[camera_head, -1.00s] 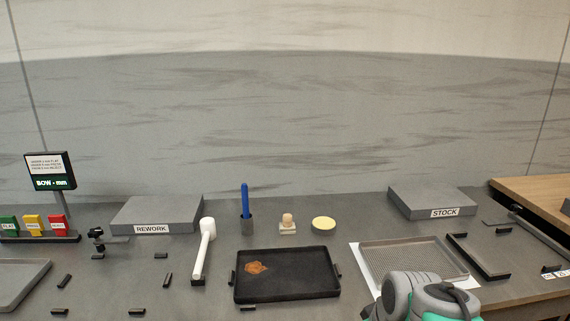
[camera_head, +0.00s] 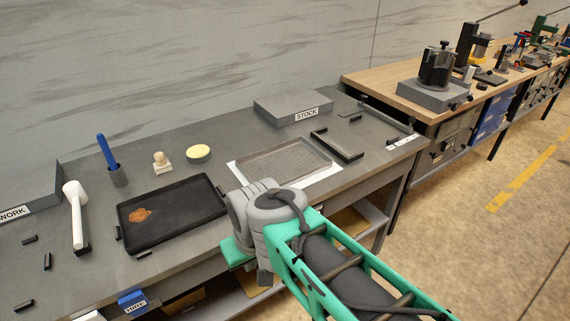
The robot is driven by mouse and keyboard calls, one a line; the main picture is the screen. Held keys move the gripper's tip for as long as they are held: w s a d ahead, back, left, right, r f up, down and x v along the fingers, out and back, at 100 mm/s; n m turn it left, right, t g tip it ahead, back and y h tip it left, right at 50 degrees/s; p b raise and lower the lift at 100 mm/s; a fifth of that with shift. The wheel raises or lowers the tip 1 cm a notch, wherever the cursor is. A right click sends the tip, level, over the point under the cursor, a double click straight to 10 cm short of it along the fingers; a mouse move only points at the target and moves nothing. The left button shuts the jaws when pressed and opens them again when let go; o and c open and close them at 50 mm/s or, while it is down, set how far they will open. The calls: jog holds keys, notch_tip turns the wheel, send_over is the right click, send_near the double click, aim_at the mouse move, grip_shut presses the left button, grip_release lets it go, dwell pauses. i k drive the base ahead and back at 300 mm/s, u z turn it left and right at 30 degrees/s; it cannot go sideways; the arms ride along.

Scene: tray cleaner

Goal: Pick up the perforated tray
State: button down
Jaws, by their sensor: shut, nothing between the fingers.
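The perforated tray (camera_head: 283,160) is a shallow grey tray with a mesh-like floor. It looks empty and lies on a white sheet (camera_head: 331,172) on the grey bench, in front of the STOCK block. My arm reaches in from the lower right, its grey joint just in front of the tray's near left corner, close to the bench edge. My gripper's fingers do not show, so I cannot see where they are relative to the tray.
A dark tray (camera_head: 185,207) with an orange-brown stain lies left of the perforated tray. The STOCK block (camera_head: 292,106) stands behind it, and a dark bar (camera_head: 337,146) lies to its right. A yellow round pad (camera_head: 198,152), a stamp-like block (camera_head: 161,162) and a white-headed mallet (camera_head: 75,212) are further left.

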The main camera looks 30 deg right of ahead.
aim_at(287, 163)
jog(key=z, duration=0.05)
jog(key=k, duration=0.55)
jog(key=u, duration=0.15)
jog(key=i, duration=0.6)
jog(key=u, duration=0.65)
jog(key=i, duration=0.5)
jog(key=u, duration=0.25)
